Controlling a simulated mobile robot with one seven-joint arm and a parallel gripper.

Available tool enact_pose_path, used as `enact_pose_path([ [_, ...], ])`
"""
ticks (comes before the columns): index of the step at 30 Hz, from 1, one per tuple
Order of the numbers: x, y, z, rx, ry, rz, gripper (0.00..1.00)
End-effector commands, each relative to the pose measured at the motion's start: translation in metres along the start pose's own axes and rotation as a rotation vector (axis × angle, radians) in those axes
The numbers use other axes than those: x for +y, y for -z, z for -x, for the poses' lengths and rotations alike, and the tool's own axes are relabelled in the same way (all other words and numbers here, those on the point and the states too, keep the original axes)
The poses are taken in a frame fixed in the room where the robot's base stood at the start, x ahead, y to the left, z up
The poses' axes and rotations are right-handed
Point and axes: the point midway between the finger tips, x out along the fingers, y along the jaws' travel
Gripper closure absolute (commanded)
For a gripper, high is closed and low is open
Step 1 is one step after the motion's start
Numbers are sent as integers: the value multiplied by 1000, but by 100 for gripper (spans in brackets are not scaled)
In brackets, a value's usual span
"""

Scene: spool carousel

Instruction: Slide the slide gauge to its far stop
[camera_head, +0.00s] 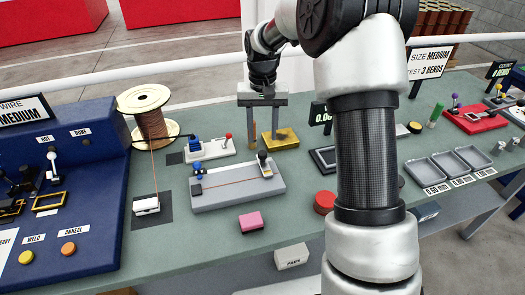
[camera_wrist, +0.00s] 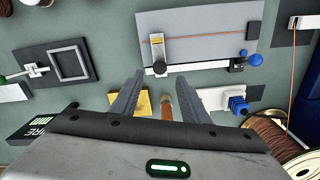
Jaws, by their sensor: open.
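The slide gauge looks to be the grey board (camera_head: 236,188) with a thin red-orange wire along it; it also shows at the top of the wrist view (camera_wrist: 205,22). Its pale slider (camera_head: 265,167) with a black knob (camera_head: 262,155) sits at the board's right end in the head view. In the wrist view the slider (camera_wrist: 158,50) is at the left end, its knob (camera_wrist: 160,68) just past my fingertips. My gripper (camera_head: 263,124) is open and points down behind the board; its two fingers also show in the wrist view (camera_wrist: 161,82). No contact with the knob is visible.
A brown handle (camera_wrist: 166,106) and a yellow block (camera_head: 280,139) are close to my fingers. A white fixture (camera_head: 212,150) with a red knob and the wire spool (camera_head: 146,112) stand to the left. A pink block (camera_head: 250,221) lies in front.

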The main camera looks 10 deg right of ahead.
Motion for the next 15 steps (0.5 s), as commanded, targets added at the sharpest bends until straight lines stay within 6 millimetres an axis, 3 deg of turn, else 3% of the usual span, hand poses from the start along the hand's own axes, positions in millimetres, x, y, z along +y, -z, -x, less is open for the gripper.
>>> enact_pose_path([
  [6,0,0,-46,-3,0,0,59],
  [15,0,0,-79,0,1,-1,59],
])
